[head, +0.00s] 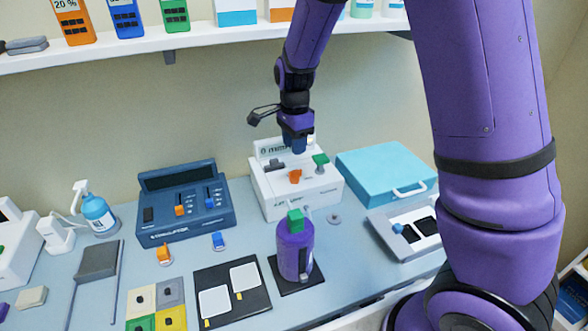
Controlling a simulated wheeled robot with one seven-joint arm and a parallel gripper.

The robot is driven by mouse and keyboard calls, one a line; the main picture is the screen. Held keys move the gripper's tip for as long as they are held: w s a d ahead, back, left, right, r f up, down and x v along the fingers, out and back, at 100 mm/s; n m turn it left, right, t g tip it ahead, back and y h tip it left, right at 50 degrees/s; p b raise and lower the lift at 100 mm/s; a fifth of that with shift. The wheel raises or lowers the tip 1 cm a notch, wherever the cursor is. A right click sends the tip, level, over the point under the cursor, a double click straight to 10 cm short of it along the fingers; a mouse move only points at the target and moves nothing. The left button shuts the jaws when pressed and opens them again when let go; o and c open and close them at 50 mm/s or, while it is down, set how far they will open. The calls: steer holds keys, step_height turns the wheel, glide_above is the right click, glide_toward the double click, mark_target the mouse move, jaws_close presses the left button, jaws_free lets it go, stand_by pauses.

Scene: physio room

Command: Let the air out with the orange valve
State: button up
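The orange valve (295,176) is a small knob on the top front of a white box-shaped device (290,202) whose back panel bears partly hidden lettering. A green knob (320,159) sits to its right and a dark grey part (275,165) to its left. My gripper (299,147) points down over the back of the device, above and behind the orange valve in the picture. It appears apart from the valve. The fingers are small and dark, and I cannot tell whether they are open or shut. The gripper hides part of the back panel.
A purple bottle with a green top (295,247) stands in front of the device. A blue console (181,205) with orange and blue sliders is at left. A teal case (386,172) and a white unit (410,232) are at right. A loaded shelf (200,38) runs above.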

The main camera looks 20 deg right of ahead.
mark_target(295, 176)
step_height(295, 176, down, 9)
steer(key=shift+r, duration=0.2)
stand_by(0.3)
steer(key=c, duration=0.6)
